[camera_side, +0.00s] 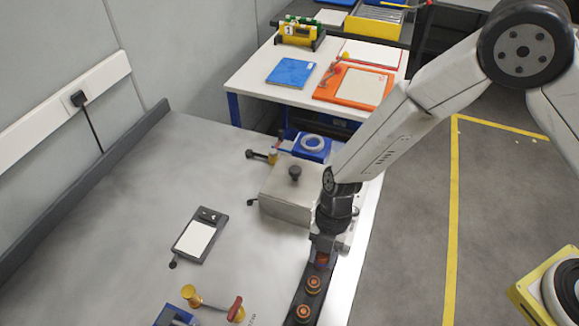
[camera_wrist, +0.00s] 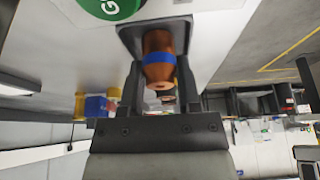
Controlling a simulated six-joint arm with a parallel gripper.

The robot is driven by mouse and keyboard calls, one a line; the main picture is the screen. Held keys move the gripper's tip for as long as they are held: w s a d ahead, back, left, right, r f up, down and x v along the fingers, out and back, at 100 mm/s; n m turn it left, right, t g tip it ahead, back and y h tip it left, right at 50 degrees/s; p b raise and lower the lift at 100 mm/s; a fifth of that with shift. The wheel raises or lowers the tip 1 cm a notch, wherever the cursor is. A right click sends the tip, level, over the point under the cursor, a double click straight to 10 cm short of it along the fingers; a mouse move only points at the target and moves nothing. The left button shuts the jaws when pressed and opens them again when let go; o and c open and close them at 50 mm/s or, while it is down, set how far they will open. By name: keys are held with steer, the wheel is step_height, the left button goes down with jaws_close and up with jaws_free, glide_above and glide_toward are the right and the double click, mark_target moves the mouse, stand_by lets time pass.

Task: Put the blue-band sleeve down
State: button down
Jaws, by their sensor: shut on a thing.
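My gripper (camera_side: 326,243) is low over the far end of a dark narrow rack (camera_side: 294,301). In the wrist view my gripper (camera_wrist: 160,75) has its two dark fingers on either side of the blue-band sleeve (camera_wrist: 158,42), a copper-brown cylinder with a blue band, and is shut on it. In the side view only a small orange-brown part of this sleeve (camera_side: 321,261) shows below the jaws. It is at the rack's far end; I cannot tell whether it touches the rack. Two other copper-coloured sleeves (camera_side: 314,284) stand in the rack nearer the camera.
A pale box with a dark knob (camera_side: 295,174) stands close behind my gripper, with a blue fixture holding a grey ring (camera_side: 312,143) beyond. A small board with a white plate (camera_side: 195,240) and a red-and-yellow handled piece (camera_side: 236,309) lie left. The grey tabletop between is clear.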

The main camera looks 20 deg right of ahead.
steer(key=shift+f, duration=0.15)
steer(key=shift+c, duration=1.5)
jaws_free()
steer(key=v, duration=1.2)
steer(key=shift+r, duration=0.2)
steer(key=shift+d, duration=0.1)
